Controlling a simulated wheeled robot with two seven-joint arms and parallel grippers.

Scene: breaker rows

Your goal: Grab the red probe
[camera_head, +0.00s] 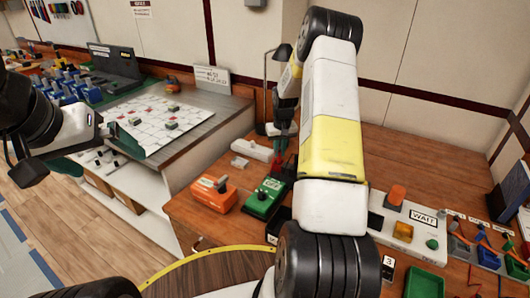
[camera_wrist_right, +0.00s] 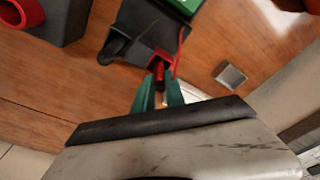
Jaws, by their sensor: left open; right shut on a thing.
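The red probe (camera_wrist_right: 158,70) is between the green fingertips of my right gripper (camera_wrist_right: 158,92) in the right wrist view, and the gripper is shut on it. A thin red lead runs up from it. The probe is at the edge of a dark holder (camera_wrist_right: 140,28); I cannot tell whether it is still seated there. A black probe (camera_wrist_right: 112,48) sits beside it. In the head view, my right gripper (camera_head: 279,148) reaches down behind the green meter (camera_head: 265,198). My left gripper (camera_head: 98,150) is open and empty, in front of the white grid board.
An orange device (camera_head: 213,193) stands left of the green meter. A white panel marked WAIT (camera_head: 422,217) and a green tray (camera_head: 425,283) are at the right. A small grey block (camera_wrist_right: 230,75) lies near the probe. Bare wood lies in front of the orange device.

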